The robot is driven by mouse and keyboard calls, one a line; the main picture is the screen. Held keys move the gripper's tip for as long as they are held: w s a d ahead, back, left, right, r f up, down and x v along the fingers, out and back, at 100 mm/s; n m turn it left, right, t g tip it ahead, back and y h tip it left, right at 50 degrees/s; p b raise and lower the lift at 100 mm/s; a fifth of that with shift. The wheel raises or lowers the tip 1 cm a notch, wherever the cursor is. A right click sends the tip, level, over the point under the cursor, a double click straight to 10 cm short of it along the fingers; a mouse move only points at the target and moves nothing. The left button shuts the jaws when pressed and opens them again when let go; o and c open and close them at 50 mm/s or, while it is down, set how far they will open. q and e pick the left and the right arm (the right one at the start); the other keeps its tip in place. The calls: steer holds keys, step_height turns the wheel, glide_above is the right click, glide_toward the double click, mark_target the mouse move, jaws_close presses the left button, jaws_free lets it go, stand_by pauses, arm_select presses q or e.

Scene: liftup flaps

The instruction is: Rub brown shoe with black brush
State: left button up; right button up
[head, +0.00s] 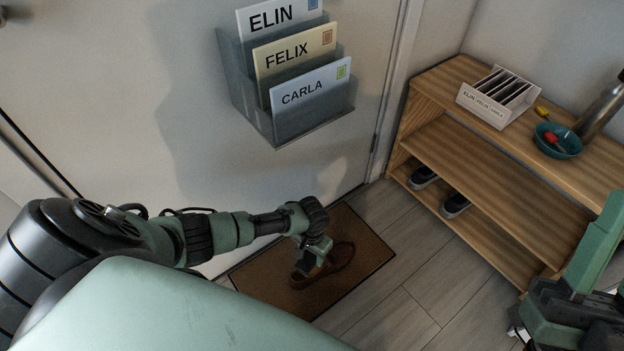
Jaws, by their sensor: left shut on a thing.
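The brown shoe (342,256) lies on the brown doormat (352,288) by the door. My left gripper (312,266) reaches down over the shoe's near left part, shut on a small dark thing that looks like the black brush. The brush is mostly hidden by the fingers, and I cannot tell whether it touches the shoe. My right gripper (520,332) is at the lower right edge, partly cut off, away from the shoe. Its jaw state is unclear.
A wooden shelf (480,166) stands at the right with dark shoes (455,205) on its lower board. On top are a white letter holder (497,97) and a teal bowl (557,141). A grey mail rack (312,118) hangs on the door. Floor between mat and shelf is clear.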

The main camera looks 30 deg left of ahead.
steer(key=w+f+g+h+p, duration=0.1)
steer(key=w+f+g, duration=0.2)
steer(key=w+f, duration=0.1)
steer(key=shift+w+a+f+g+h, duration=0.2)
steer(key=shift+w+a+g+h, duration=0.15)
steer(key=shift+w, duration=0.25)
steer(key=shift+d, duration=0.1)
